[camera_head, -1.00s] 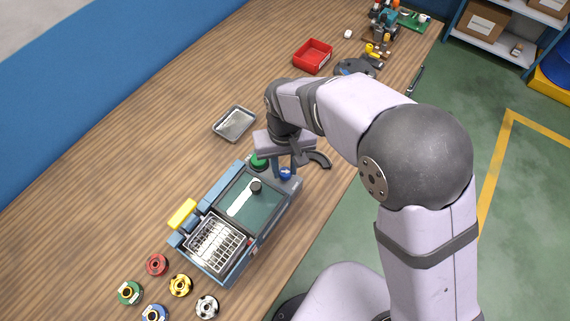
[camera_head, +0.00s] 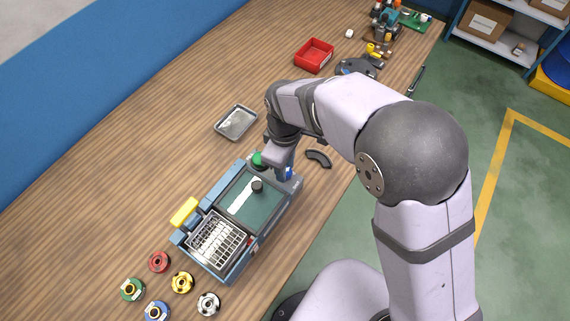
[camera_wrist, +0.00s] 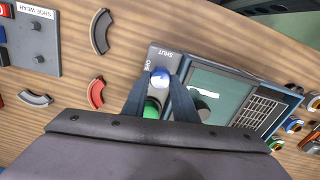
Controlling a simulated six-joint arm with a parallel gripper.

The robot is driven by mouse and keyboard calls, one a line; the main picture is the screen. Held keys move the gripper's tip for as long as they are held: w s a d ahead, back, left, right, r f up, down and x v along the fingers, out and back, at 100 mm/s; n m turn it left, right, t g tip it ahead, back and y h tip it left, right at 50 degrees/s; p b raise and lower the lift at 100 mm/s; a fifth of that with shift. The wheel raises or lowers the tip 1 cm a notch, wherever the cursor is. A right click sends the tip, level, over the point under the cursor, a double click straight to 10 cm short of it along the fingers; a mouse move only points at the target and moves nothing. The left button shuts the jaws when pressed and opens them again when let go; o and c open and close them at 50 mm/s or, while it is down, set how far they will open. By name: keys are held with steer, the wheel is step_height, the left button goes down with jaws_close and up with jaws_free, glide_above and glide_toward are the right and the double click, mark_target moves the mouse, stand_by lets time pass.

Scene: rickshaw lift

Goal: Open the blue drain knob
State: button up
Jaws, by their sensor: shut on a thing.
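The blue drain knob (camera_wrist: 160,78) sits on a grey panel at the end of the blue-grey machine (camera_head: 222,262), with the words SHUT and OPEN printed beside it. In the wrist view, the two dark fingers of my gripper (camera_wrist: 161,84) are shut on the knob, one on each side. In the head view, my gripper (camera_head: 285,166) stands over that end of the machine, and only a bit of blue knob (camera_head: 289,175) shows. A green knob (camera_wrist: 152,108) is right beside it, partly hidden by the fingers.
A metal tray (camera_head: 236,122) and a dark curved piece (camera_head: 318,159) lie nearby. A red curved piece (camera_wrist: 96,93) shows in the wrist view. Several coloured round parts lie at the lower left.

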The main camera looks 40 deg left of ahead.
steer(key=shift+n, duration=0.6)
steer(key=o, duration=1)
steer(key=shift+o, duration=0.2)
